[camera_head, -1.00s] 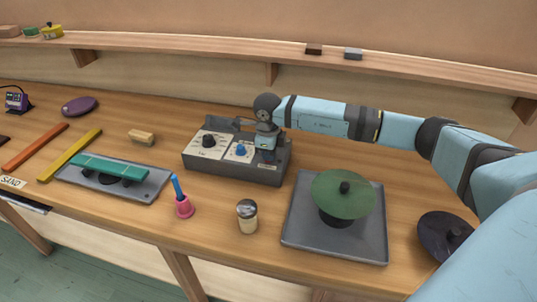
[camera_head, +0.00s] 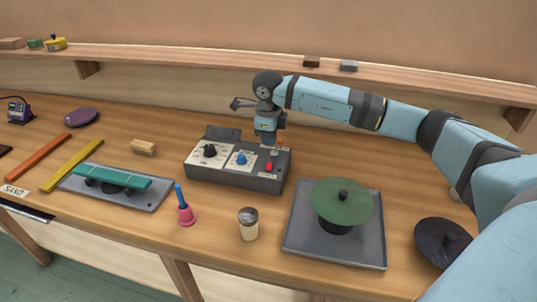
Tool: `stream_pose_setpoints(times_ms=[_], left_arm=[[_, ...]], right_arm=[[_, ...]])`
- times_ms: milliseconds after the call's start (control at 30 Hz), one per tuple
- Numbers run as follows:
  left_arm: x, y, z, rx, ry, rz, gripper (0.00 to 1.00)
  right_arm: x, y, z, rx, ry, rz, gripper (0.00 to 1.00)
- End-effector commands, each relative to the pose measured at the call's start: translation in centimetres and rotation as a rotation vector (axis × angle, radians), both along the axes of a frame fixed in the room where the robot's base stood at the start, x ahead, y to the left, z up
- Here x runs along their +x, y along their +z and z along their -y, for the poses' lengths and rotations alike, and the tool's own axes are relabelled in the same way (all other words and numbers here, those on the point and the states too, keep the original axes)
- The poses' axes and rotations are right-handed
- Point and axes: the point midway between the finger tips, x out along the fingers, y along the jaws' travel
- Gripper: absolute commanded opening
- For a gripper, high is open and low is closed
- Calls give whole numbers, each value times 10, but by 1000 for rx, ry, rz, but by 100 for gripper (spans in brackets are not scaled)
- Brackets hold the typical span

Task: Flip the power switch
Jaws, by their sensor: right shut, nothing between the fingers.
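A dark grey control box (camera_head: 232,176) stands on the workbench near the back. Its sloped top has a black knob (camera_head: 210,151) on the left panel, a blue knob (camera_head: 241,158) in the middle and a small red part (camera_head: 269,167) on the right. A small grey piece shows just behind the red part, under my gripper; I cannot tell the switch's position. My right gripper (camera_head: 270,143) points down over the back right of the box, with its shut fingers small and partly hidden. I cannot tell whether it touches the box. My left gripper is out of view.
A green cymbal (camera_head: 330,208) stands on a grey tray (camera_head: 300,245) at right. A shaker (camera_head: 248,225) and a pink bell (camera_head: 187,216) stand before the box. A teal bar (camera_head: 120,178) lies at left, and a dark disc (camera_head: 437,240) lies at far right. A shelf runs behind.

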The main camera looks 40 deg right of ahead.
Motion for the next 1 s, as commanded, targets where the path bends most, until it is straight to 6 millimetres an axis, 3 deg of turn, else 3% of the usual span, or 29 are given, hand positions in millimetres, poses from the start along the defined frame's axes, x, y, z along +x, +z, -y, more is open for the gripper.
stream_pose_setpoints(times_ms=[200, 333, 1000], left_arm=[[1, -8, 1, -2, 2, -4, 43], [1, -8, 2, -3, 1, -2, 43], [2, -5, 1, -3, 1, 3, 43]], right_arm=[[-1, 38, -2, 1, -1, 3, 0], [-2, 48, -3, 1, 0, 0, 0], [-2, 49, -6, 12, 5, 2, 0]])
